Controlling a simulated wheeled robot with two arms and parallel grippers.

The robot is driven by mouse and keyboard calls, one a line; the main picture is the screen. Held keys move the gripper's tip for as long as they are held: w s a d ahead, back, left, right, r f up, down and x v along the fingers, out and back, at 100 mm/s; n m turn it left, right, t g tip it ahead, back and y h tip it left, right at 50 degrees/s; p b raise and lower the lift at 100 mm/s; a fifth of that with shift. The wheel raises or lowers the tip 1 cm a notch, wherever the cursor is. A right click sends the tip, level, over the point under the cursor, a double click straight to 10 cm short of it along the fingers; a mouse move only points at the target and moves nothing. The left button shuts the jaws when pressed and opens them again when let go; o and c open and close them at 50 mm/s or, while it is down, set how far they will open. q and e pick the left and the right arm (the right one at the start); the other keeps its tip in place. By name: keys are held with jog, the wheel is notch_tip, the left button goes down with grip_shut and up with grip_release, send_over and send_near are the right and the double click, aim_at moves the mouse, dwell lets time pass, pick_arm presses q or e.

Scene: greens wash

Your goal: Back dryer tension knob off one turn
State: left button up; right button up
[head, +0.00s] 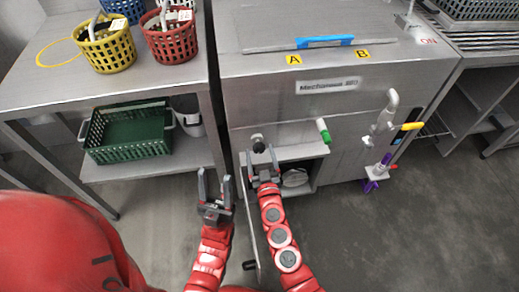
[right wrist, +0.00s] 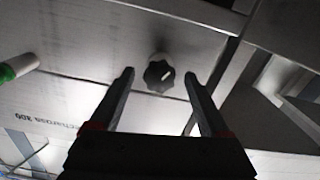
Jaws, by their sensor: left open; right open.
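The black lobed tension knob (right wrist: 159,75) sits on the grey machine front, seen ahead of my right gripper (right wrist: 162,78) in the right wrist view. A pale mark shows on the knob's face. In the head view the small dark knob (head: 258,146) is just above my right gripper (head: 262,153), whose fingers are open and point toward it. No contact between fingers and knob can be made out. My left gripper (head: 214,172) is open and empty, left of the right one, in front of the gap between the bench and the machine.
The machine (head: 285,105) has an open lower compartment with a door (head: 250,215) swung out beside my right arm. A green-ended handle (head: 323,130) and white pipe (head: 391,105) stick out to the right. A green crate (head: 130,132) sits on the left shelf.

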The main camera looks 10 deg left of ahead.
jog(key=shift+x, duration=0.85)
jog(key=shift+c, duration=0.3)
grip_shut()
jog(key=shift+n, duration=0.4)
